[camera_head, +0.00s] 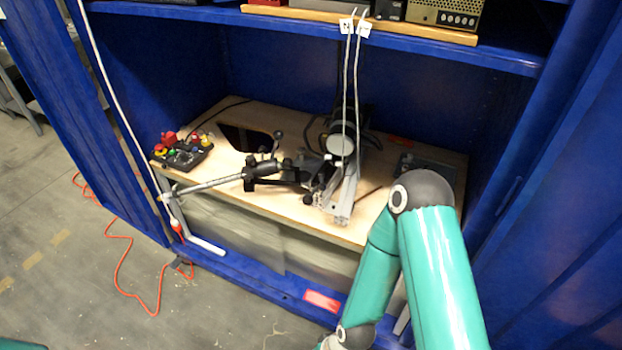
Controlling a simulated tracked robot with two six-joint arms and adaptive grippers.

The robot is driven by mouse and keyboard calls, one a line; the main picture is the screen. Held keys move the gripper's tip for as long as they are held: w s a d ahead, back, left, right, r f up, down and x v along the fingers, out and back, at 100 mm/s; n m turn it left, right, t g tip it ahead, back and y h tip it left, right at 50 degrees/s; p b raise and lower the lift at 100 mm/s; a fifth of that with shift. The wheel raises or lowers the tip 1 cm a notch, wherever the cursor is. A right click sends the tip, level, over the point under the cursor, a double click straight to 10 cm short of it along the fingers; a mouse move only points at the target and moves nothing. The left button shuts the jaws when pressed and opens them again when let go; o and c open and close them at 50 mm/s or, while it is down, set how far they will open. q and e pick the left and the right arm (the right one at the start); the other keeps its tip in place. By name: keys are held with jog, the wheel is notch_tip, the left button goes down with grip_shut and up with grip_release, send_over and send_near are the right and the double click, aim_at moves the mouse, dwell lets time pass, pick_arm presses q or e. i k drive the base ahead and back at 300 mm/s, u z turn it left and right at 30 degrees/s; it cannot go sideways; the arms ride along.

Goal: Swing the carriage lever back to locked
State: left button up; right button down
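A metal carriage assembly on a rail (343,195) stands on the wooden worktop inside the blue cabinet. A small black ball-ended lever (277,142) sticks up to the left of it. A rod with a black grip (262,170) reaches out to the left from the assembly. I cannot tell for sure which of these is the carriage lever, or whether it is locked. My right arm, teal, comes in at the lower right and bends down to the bottom edge, apart from the assembly. Its gripper is outside the picture. My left gripper is not in view.
A black control box (182,152) with coloured buttons sits at the worktop's left. The blue shelf (420,42) hangs above, with two tagged cables (347,85) dropping to the assembly. Cabinet walls close both sides. An orange cable (124,262) lies on the floor.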

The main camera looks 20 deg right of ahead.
aim_at(321, 187)
jog(key=z, duration=1.6)
jog(key=i, duration=0.1)
jog(key=u, duration=3.4)
jog(key=i, duration=0.4)
jog(key=z, duration=2.3)
